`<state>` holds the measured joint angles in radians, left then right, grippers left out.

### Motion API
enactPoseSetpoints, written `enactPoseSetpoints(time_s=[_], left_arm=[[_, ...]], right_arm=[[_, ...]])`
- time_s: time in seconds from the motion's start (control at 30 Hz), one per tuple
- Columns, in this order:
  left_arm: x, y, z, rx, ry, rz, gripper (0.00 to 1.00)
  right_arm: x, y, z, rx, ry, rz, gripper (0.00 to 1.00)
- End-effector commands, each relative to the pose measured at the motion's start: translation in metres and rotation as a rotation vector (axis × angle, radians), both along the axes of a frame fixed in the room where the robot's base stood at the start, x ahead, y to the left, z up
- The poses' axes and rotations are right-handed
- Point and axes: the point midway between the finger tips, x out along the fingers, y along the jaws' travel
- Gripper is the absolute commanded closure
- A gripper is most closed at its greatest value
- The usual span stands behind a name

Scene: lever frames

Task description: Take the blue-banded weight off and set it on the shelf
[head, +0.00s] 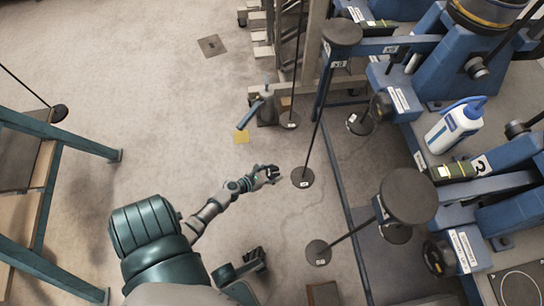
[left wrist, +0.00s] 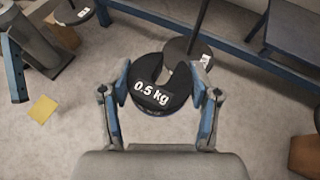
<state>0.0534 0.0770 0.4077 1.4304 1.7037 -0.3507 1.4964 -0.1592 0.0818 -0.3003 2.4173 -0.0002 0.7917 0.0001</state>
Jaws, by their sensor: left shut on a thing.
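My left gripper (head: 272,174) is shut on a black slotted weight marked 0.5 kg, which shows in the left wrist view (left wrist: 150,100) between the two fingers (left wrist: 163,98). A thin bluish edge shows on the weight's lower side. Just beyond it, a dark round plate (head: 302,178) hangs on a thin rod; it also shows in the left wrist view (left wrist: 186,50), partly hidden by the weight. I cannot tell whether the two touch. What looks like my right gripper (head: 260,259) is low in the head view, its jaws unclear. I cannot single out the shelf with certainty.
A teal frame with wooden boards (head: 38,190) stands at the left. Blue lever frames with rods and dark discs (head: 408,196) fill the right. A white and blue bottle (head: 456,124) stands there. A yellow square (head: 241,137) lies on the floor.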

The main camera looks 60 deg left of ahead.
Motion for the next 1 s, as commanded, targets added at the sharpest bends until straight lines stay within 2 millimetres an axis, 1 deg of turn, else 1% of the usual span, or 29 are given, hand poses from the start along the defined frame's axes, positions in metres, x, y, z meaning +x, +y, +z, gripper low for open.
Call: enactPoseSetpoints(time_s=[0.27, 1.0], left_arm=[[-0.001, 0.001, 0.001, 0.0, -0.002, 0.0, 0.84], [-0.036, 0.015, 0.0, 0.0, -0.001, 0.0, 0.84]], right_arm=[[0.0, 0.0, 0.0, 0.0, 0.0, 0.0, 1.0], [0.002, 0.0, -0.009, 0.001, 0.012, 0.0, 1.0]])
